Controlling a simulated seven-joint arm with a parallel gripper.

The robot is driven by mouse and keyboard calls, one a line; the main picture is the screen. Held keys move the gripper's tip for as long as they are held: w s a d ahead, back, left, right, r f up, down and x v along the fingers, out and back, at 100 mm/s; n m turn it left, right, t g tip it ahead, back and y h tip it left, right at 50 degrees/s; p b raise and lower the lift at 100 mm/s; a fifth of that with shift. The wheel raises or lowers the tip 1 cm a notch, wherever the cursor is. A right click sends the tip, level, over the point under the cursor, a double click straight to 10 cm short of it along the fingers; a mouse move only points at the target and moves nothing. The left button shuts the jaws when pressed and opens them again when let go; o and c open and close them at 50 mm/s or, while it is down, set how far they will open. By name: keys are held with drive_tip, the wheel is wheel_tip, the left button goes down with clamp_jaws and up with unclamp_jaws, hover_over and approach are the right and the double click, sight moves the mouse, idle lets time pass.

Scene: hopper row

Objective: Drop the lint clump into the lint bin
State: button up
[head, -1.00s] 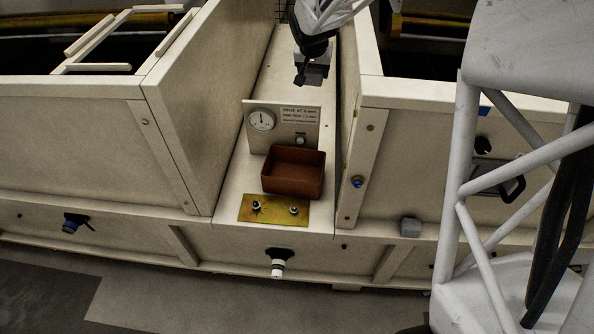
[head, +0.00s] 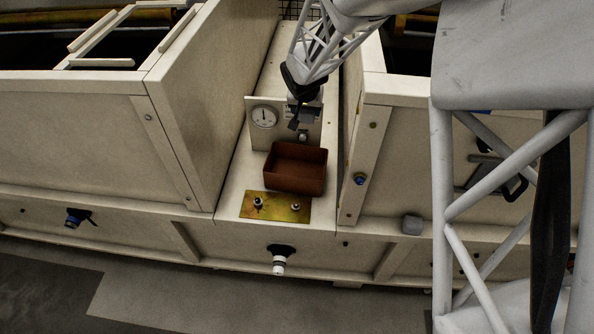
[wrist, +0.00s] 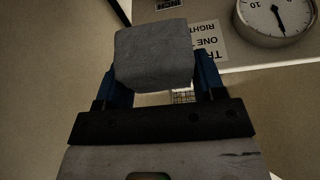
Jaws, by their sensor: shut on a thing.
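My gripper (head: 298,122) is in front of the gauge panel, above and just behind the reddish-brown open box, which looks like the lint bin (head: 296,185). In the wrist view my gripper (wrist: 155,75) is shut on a grey, rounded block-like lump, the lint clump (wrist: 153,52). The lump sits between the blue fingers and hides their tips. In the head view the lump is too small and dark to tell from the gripper. The visible inside of the bin looks empty.
The panel with a round gauge (head: 264,117) stands upright behind the bin; the gauge (wrist: 277,18) also shows in the wrist view. A brass plate (head: 275,207) with two knobs lies in front. Tall cream hopper walls (head: 190,100) rise on both sides of the narrow shelf.

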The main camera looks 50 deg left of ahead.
drive_tip(key=s+d+f, duration=0.3)
drive_tip(key=s+f, duration=0.2)
drive_tip(key=f, duration=0.4)
drive_tip(key=shift+f+n, duration=0.15)
drive_tip(key=shift+n, duration=0.15)
drive_tip(key=shift+d+f, duration=0.1)
drive_tip(key=shift+f, duration=0.1)
drive_tip(key=shift+f, duration=2.8)
drive_tip(key=o, duration=1)
drive_tip(key=shift+c, duration=0.2)
drive_tip(key=v, duration=0.7)
drive_tip(key=shift+d+r, duration=0.15)
drive_tip(key=shift+r, duration=0.2)
